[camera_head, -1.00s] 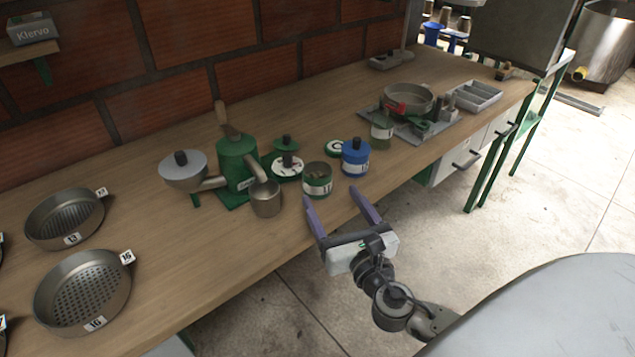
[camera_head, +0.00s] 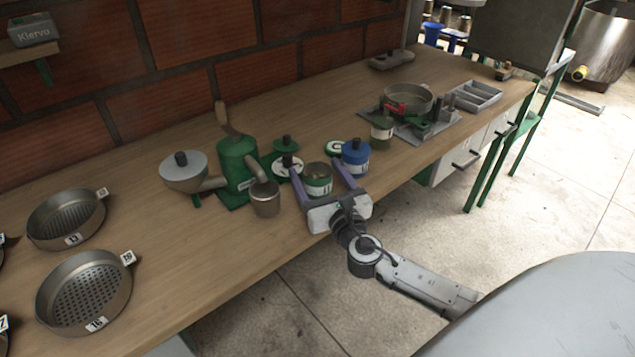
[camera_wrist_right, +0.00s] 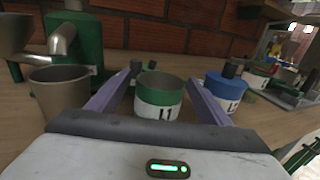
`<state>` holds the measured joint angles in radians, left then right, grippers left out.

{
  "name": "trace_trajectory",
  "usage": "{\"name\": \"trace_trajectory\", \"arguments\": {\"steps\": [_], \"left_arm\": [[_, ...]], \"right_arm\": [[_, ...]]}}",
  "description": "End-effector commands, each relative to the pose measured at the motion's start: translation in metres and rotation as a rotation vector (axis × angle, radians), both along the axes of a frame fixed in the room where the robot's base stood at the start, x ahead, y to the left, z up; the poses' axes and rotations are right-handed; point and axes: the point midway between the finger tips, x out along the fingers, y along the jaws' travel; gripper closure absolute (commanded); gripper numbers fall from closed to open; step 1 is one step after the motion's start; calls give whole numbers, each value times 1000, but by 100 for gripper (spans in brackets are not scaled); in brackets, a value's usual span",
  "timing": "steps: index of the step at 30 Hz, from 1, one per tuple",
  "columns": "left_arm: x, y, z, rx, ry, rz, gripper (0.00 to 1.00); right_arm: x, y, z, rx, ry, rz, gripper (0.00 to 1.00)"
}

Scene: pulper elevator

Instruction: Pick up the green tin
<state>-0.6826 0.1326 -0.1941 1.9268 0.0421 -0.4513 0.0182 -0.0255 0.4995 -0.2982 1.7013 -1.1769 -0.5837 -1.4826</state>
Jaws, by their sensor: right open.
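The green tin (camera_head: 318,179) is an open round tin with a green band and a white label, standing upright on the wooden bench. My right gripper (camera_head: 322,178) is open, with its purple fingers on either side of the tin. In the right wrist view the tin (camera_wrist_right: 159,99) sits between the two fingers (camera_wrist_right: 163,92), with its rim and label visible. I cannot tell whether the fingers touch it. The blue tin (camera_head: 355,158) stands close to the right finger, and also shows in the right wrist view (camera_wrist_right: 228,90). My left gripper is not in view.
The green hand-cranked pulper (camera_head: 236,165) and a metal cup (camera_head: 265,199) stand left of the gripper. A green lidded item (camera_head: 287,160) is behind the tin. Another tin (camera_head: 382,132) and a grey tray (camera_head: 437,127) are farther right. Round sieves (camera_head: 84,291) lie at left.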

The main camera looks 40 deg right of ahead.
Motion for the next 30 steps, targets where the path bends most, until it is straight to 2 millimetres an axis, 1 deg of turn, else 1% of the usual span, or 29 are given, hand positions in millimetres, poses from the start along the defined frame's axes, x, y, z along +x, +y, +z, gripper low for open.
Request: {"name": "trace_trajectory", "arguments": {"steps": [2, 5, 9, 10, 11, 17, 20, 23, 27, 30], "left_arm": [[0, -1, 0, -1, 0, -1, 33], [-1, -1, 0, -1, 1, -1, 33], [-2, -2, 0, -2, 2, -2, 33], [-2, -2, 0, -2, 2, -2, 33], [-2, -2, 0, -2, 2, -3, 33], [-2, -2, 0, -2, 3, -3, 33], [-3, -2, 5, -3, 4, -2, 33], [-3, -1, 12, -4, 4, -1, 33], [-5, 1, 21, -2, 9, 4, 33], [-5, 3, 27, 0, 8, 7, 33]], "right_arm": [[0, 0, 0, 0, 0, 0, 28], [0, 0, 0, 0, 0, 0, 43], [-1, 0, 0, 1, 0, 0, 66], [-1, 0, 0, 1, 0, 0, 72], [0, 0, 1, 1, -1, 0, 74], [-1, 0, 2, 0, -2, -1, 74], [0, 0, 11, 0, -4, 0, 74], [0, 0, 28, 1, -5, -1, 74], [0, 0, 59, -1, -6, 1, 74], [0, 0, 77, -1, -5, 1, 74]]}}
